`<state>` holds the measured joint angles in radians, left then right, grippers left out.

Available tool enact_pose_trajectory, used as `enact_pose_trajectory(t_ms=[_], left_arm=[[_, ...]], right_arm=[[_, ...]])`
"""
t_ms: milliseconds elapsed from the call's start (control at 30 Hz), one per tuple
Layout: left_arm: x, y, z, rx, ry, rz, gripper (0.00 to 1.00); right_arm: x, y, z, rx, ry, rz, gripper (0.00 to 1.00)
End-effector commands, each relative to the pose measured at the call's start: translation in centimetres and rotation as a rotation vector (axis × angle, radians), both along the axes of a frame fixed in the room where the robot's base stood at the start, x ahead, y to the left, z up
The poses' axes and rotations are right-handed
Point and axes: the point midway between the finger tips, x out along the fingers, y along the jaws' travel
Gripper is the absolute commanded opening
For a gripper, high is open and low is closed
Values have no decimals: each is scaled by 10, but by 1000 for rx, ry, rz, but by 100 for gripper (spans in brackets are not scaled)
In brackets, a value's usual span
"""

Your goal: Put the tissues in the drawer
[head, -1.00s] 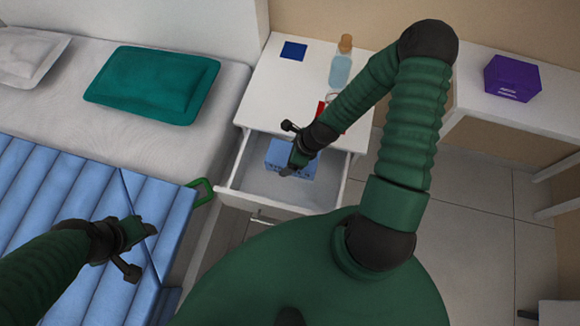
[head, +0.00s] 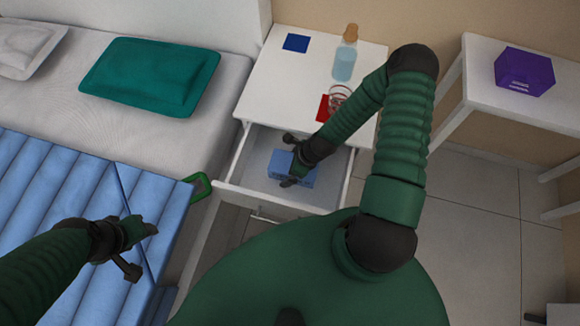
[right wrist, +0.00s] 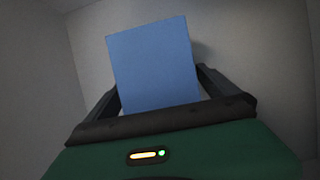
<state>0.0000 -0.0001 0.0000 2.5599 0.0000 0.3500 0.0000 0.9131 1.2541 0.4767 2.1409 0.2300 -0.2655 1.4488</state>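The tissues are a blue box (head: 308,178) inside the open drawer of the white nightstand, in the head view. The drawer (head: 235,193) is pulled out towards me. My right gripper (head: 289,161) reaches down into it, with one finger on each side of the box. In the right wrist view the blue box (right wrist: 155,62) fills the gap between the fingers, so the gripper looks shut on it. I cannot tell whether the box touches the drawer floor. My left gripper (head: 140,250) is open and empty above the blue bedding.
On the nightstand top (head: 275,75) are a dark blue square (head: 297,43), a bottle (head: 344,62), and a glass (head: 340,98) by a red square. A purple box (head: 523,71) stands on a white table at right. The bed (head: 60,100) fills the left.

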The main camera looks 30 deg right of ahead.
Motion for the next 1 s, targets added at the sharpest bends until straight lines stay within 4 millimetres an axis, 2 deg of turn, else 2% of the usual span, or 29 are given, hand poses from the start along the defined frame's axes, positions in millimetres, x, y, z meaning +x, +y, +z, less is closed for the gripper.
enact_pose_trajectory(t_ms=[267, 367, 600, 700, 833, 1000], left_arm=[[0, 0, 3, 0, 0, 0, 53], [0, 0, 12, 0, 0, 0, 53], [0, 0, 37, 0, 0, 0, 53], [0, 0, 44, 0, 0, 0, 53], [0, 0, 47, 0, 0, 0, 53], [0, 0, 47, 0, 0, 0, 53]], right_arm=[[-1, -2, 6, -1, -1, 0, 99], [-5, -6, 23, -1, -1, -1, 99], [-23, -22, 82, -3, -2, -2, 99], [-29, -26, 99, -1, -1, -2, 99], [-34, -30, 111, -1, -1, 0, 99], [-35, -30, 112, 1, 0, 1, 99]])
